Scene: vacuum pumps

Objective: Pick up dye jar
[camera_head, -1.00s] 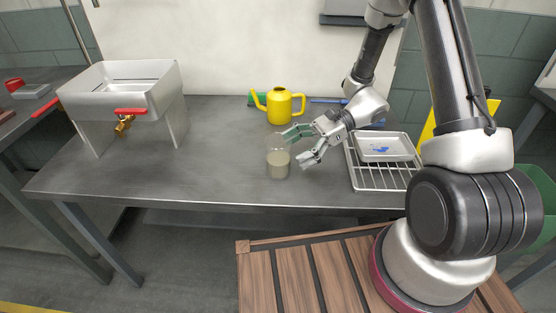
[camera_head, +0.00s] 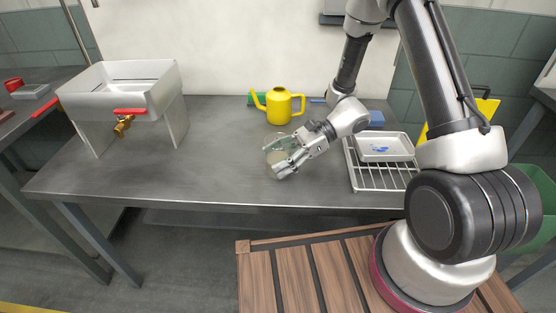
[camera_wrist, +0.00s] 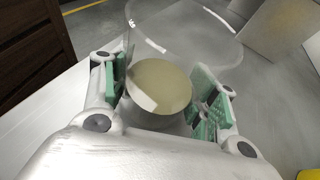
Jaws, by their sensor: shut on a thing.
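I see no gap between the jar and the table.
A yellow watering can (camera_head: 279,105) stands behind the jar. A wire rack (camera_head: 370,178) with a white tray (camera_head: 384,147) lies to the right. A steel sink (camera_head: 120,90) with a red-handled tap stands at the left. The table's front left is clear.

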